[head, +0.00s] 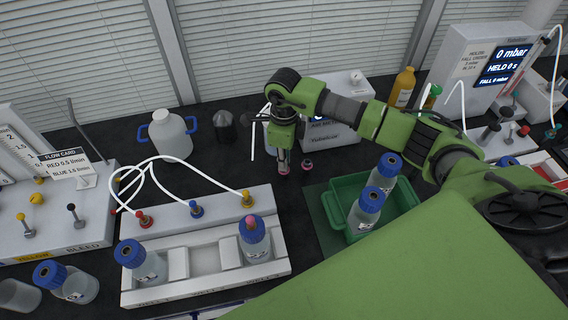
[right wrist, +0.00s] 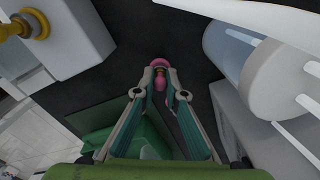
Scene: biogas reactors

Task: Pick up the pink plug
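The pink plug (right wrist: 160,64) is at my right gripper's fingertips in the right wrist view, with a paler neck and a pink end between the fingers. My right gripper (head: 284,168) points down at the black bench, its fingers close together. I cannot tell whether the fingertips press on the plug or stand just apart from it. A second small pink piece (head: 307,166) stands on the bench just right of the gripper. My left gripper is not in view.
A green tray (head: 330,212) with blue-capped bottles lies to the right. A white rack (head: 203,262) holds two bottles, one with a pink top (head: 249,224). A white box with valves (head: 170,217) and tubes stands behind it. White instruments (head: 345,135) are at the back.

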